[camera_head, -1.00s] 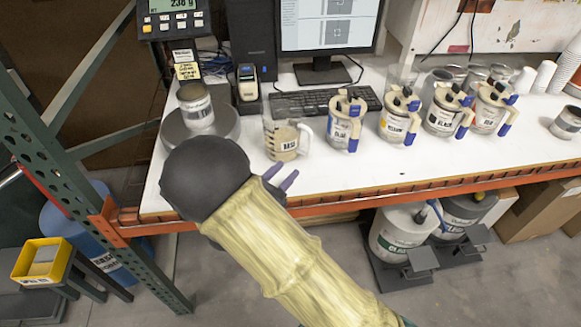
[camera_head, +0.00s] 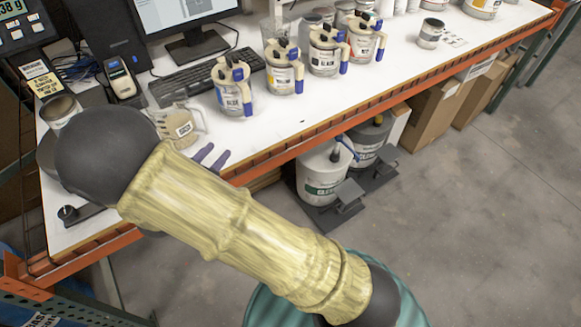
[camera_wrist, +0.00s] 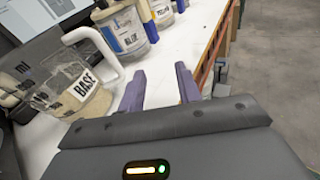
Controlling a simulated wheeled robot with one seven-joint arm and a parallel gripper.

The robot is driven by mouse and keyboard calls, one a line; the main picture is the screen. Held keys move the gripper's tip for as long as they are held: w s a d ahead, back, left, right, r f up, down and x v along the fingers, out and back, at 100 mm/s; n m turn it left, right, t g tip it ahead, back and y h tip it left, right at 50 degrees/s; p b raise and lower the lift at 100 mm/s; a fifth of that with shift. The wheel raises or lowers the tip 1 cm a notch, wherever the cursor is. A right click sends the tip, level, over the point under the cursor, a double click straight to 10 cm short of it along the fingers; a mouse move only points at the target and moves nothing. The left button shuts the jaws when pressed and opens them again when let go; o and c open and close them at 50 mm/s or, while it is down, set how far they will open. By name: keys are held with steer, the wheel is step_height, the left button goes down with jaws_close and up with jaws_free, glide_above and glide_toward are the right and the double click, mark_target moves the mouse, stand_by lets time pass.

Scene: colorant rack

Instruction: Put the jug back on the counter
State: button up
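The clear jug labelled BASE (camera_head: 177,125), part filled with beige liquid, stands upright on the white counter (camera_head: 262,118), in front of the keyboard. In the wrist view the BASE jug (camera_wrist: 76,95) is at the left, its pale handle reaching toward the fingers. My gripper (camera_head: 212,156) is just in front of and to the right of the jug, near the counter's front edge. Its purple fingers show spread and empty in the wrist view (camera_wrist: 158,78), apart from the handle. My arm hides part of the counter's left end.
Several colorant jugs with blue-tipped handles, including the BLUE one (camera_head: 233,90), stand in a row to the right. A keyboard (camera_head: 205,77) and monitor are behind. A scale with a can (camera_head: 60,110) is at the left. Pails (camera_head: 325,172) stand on the floor below.

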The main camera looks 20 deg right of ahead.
steer(key=s+d+r+m+g+y, duration=0.1)
steer(key=s+d+m+g+y, duration=0.3)
steer(key=d+m, duration=0.5)
steer(key=s+d+r+m+g+y, duration=0.1)
steer(key=s+d+m+g+y, duration=0.4)
steer(key=m, duration=1.2)
steer(key=s+d+y, duration=0.1)
steer(key=s+d, duration=0.2)
steer(key=d, duration=0.1)
steer(key=shift+s+r+m+y, duration=0.2)
steer(key=shift+s+m+y, duration=0.2)
steer(key=shift+w, duration=0.1)
